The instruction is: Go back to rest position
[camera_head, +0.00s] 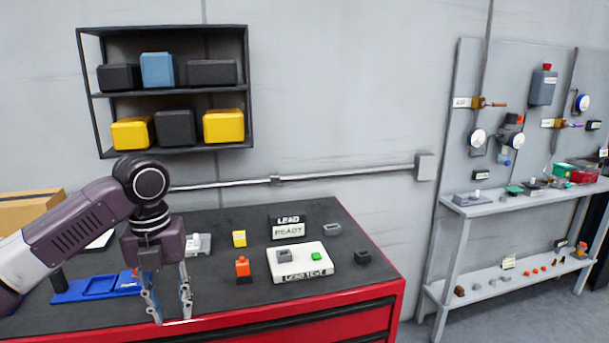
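My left gripper (171,302) hangs pointing down over the front left part of the dark workbench top (215,285). Its two fingers stand apart with a gap between them, and I see nothing held there. My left arm comes in from the left edge. My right gripper is not in view.
Behind and right of the gripper are an orange-and-black block (243,267), a yellow block (239,239) and a white test plate (303,261). A blue tray (97,288) lies left. A wall shelf (170,93) holds bins. A grey panel bench (525,198) stands right.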

